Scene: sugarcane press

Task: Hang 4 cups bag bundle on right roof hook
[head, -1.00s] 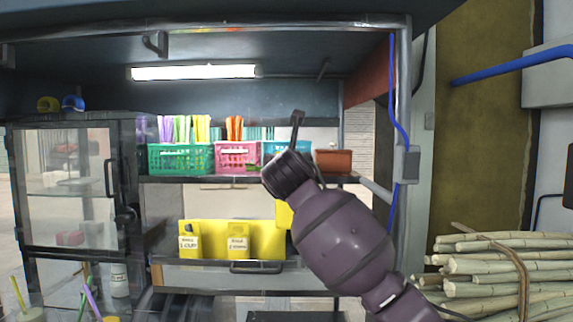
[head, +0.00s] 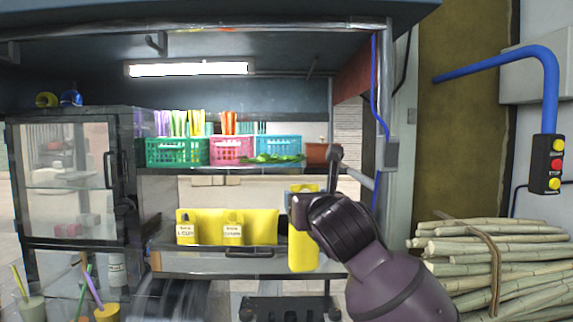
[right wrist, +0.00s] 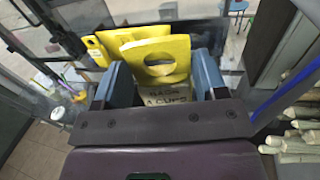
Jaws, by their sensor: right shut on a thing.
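My right gripper (head: 306,205) is shut on a yellow bag bundle (head: 303,250), which hangs upright in front of the open drawer. In the right wrist view the bundle (right wrist: 160,58) shows a round handle hole and a label reading 4 cups, between the blue-grey fingers of the gripper (right wrist: 163,80). A metal hook (head: 157,43) hangs under the roof at the upper left. A thin dark piece (head: 313,66) hangs under the roof further right; I cannot tell if it is a hook. My left gripper is not in view.
The drawer (head: 210,265) holds other labelled yellow bundles (head: 232,230). Green, pink and blue baskets (head: 178,152) stand on the shelf (head: 215,171) above. A glass cabinet (head: 70,180) is at the left, sugarcane stalks (head: 480,260) at the right. The space under the lit roof looks clear.

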